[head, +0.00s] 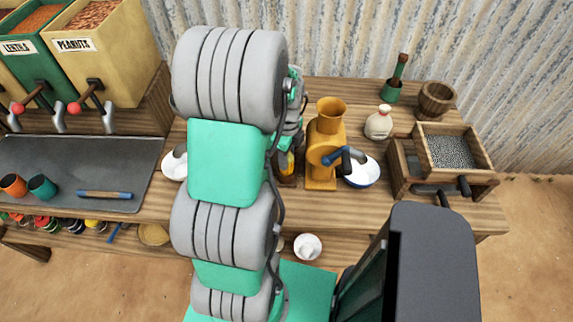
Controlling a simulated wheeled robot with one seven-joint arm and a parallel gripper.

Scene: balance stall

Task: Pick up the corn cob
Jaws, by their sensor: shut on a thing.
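My gripper (288,152) points down over the wooden table, just left of the yellow grinder. My own arm hides much of it. It is shut on a narrow yellow-orange thing (285,165) that looks like the corn cob. Only a small part of the cob shows between the arm and the grinder. I cannot tell whether its lower end touches the table.
The yellow grinder (325,140) with a blue crank stands close at the right, a white bowl (361,172) beside it. A grey tray (75,160) lies left.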

